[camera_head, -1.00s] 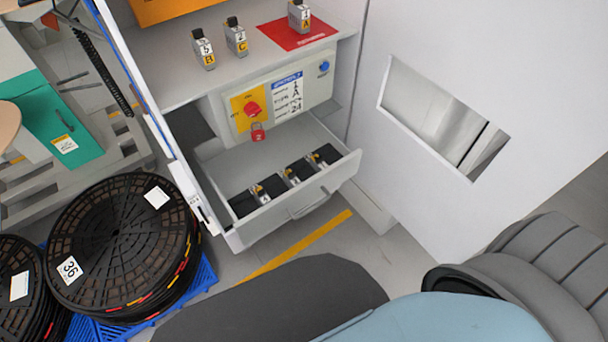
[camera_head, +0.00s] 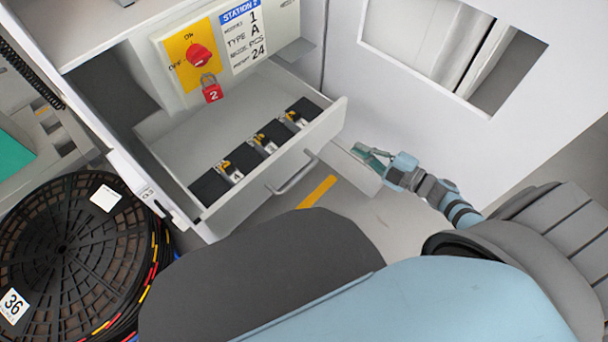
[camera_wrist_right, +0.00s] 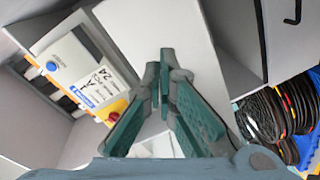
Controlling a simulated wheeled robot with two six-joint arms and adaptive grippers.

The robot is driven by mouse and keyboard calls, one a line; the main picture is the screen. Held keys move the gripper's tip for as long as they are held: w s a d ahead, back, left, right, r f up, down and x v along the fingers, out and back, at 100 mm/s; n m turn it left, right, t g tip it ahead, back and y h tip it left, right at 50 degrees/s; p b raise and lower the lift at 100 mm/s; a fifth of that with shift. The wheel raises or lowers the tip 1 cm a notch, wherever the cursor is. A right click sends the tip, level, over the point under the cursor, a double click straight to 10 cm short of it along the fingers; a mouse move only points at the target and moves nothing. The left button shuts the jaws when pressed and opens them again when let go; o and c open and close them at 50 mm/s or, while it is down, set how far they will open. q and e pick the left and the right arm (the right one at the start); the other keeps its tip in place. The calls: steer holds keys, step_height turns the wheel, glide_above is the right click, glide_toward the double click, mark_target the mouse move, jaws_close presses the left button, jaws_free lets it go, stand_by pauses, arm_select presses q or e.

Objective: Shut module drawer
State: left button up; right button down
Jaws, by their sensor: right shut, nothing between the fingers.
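The module drawer (camera_head: 250,195) is open, pulled out from the white cabinet below the control panel. Its front has a grey bar handle (camera_head: 293,177). Several black modules (camera_head: 267,145) with yellow-and-white parts lie in a row behind the drawer front. My right gripper (camera_head: 368,153) is to the right of the drawer front, apart from the handle. In the right wrist view its green fingers (camera_wrist_right: 164,82) are closed together at the tips, with nothing between them. My left gripper is not in view.
The control panel holds a red switch (camera_head: 199,55) and a red padlock (camera_head: 212,91) above the drawer. A white panel with a rectangular opening (camera_head: 462,45) stands at the right. A black reel (camera_head: 65,255) lies at the lower left. A yellow floor stripe (camera_head: 318,192) runs below the drawer.

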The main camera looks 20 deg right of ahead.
steer(key=s+a+r+n+g+y+b, duration=0.1)
steer(key=a+n+g+y+b, duration=0.2)
steer(key=n+y, duration=0.35)
steer(key=n+g+y+b, duration=0.25)
steer(key=n+g, duration=0.25)
steer(key=n, duration=0.3)
glide_toward(279, 158)
steer(key=s+a, duration=0.2)
steer(key=a, duration=0.1)
steer(key=w, duration=0.1)
steer(key=w+a, duration=0.1)
steer(key=shift+w+f+m, duration=0.15)
steer(key=shift+w+m, duration=0.1)
steer(key=shift+w, duration=0.15)
steer(key=shift+w+a+b, duration=0.15)
steer(key=shift+w+b, duration=0.15)
steer(key=shift+w, duration=0.2)
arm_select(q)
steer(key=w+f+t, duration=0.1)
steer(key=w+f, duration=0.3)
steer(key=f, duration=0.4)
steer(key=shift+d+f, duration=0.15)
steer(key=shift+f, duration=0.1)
